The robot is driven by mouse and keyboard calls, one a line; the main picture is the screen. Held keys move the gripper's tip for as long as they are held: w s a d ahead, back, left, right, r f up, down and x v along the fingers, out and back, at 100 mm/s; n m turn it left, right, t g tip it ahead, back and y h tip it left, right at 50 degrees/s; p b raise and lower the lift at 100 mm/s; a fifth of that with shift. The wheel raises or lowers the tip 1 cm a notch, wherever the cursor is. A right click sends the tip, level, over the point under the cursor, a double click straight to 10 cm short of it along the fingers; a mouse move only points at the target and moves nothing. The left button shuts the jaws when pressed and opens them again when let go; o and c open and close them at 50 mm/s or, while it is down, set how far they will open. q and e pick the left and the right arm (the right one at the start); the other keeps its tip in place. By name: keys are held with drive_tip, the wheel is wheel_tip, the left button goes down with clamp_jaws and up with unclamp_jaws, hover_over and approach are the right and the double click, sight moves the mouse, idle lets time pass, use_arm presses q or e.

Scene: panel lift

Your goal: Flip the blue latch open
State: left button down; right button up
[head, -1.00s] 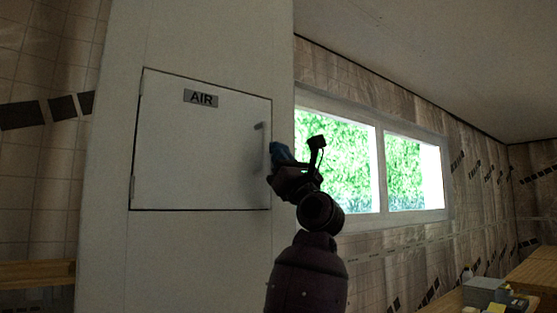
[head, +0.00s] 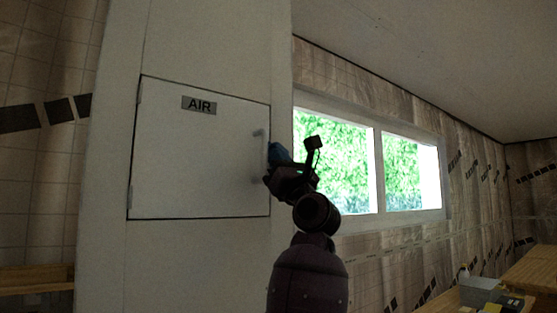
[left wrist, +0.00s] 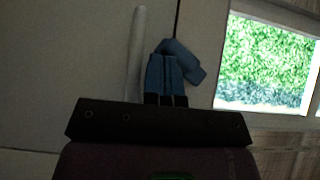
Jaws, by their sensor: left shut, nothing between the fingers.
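The blue latch (left wrist: 184,60) shows in the left wrist view as a tilted blue piece at the panel's right edge. The shut blue fingers of my left gripper (left wrist: 165,62) stand in front of it and hide part of it. They look very close to it; I cannot tell if they touch. In the head view my left gripper (head: 278,156) is at the right edge of the white AIR panel (head: 190,160), and the latch cannot be told apart from the blue fingertips. The panel looks closed. My right gripper is not in view.
A pale bar handle (left wrist: 136,52) stands just left of the fingers in the left wrist view. The window (head: 340,165) is right of the panel. Boxes (head: 482,292) sit on a wooden bench at the lower right.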

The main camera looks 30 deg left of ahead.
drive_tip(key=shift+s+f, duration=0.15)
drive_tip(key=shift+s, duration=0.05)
use_arm(q)
drive_tip(key=shift+f, duration=0.1)
drive_tip(key=b+v, duration=0.3)
drive_tip(key=v, duration=0.7)
drive_tip(key=shift+s+d+f, duration=0.15)
drive_tip(key=shift+d, duration=0.1)
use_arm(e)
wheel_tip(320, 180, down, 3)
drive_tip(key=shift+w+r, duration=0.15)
